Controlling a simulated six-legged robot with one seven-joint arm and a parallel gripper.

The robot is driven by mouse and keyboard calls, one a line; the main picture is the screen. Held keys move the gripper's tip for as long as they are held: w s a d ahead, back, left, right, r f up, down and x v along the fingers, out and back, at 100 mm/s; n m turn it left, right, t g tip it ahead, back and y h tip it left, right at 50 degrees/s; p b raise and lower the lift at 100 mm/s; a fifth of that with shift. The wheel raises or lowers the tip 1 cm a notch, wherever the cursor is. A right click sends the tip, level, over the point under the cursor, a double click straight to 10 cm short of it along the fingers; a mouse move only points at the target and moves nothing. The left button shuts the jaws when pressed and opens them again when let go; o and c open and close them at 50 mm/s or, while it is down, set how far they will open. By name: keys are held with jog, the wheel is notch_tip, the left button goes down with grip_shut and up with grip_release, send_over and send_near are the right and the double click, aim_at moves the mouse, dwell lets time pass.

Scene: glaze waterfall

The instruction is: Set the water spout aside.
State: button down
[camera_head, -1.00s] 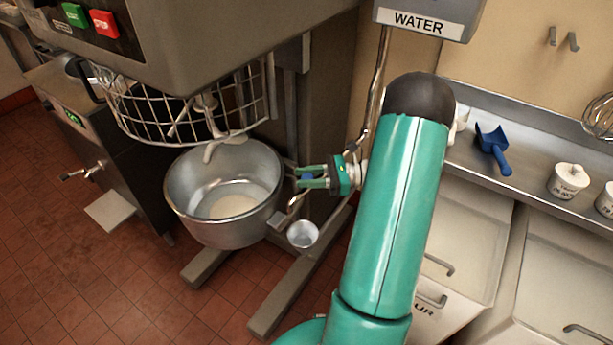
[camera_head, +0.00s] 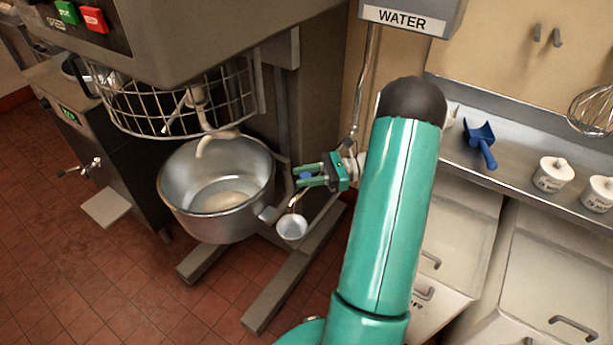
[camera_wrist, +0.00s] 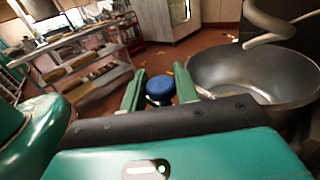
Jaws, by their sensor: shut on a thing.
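The water spout is a thin metal pipe (camera_head: 364,85) that hangs from the grey box marked WATER (camera_head: 408,18). Its lower part passes behind my gripper, and its bent end (camera_head: 296,201) points down to the right of the mixing bowl (camera_head: 170,190), over a small metal cup (camera_head: 292,228). My gripper (camera_head: 303,178) is shut on the spout's blue knob (camera_head: 306,176). In the wrist view, the blue knob (camera_wrist: 160,91) sits between my two green fingers, with the bowl (camera_wrist: 200,75) to the right. The bowl holds pale contents.
A wire guard (camera_head: 180,105) and a hook hang over the bowl. A steel counter (camera_head: 520,150) at right holds a blue scoop (camera_head: 481,143) and white pots (camera_head: 552,174). Bins stand below it. Red tiled floor is open at the lower left.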

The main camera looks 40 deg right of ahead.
jog(key=shift+s+d, duration=0.15)
jog(key=shift+s, duration=0.1)
jog(key=c, duration=1.1)
grip_release()
jog(key=shift+s, duration=0.2)
jog(key=shift+w, duration=0.3)
jog(key=shift+s, duration=0.2)
jog(key=shift+d, duration=0.3)
jog(key=v, duration=1.3)
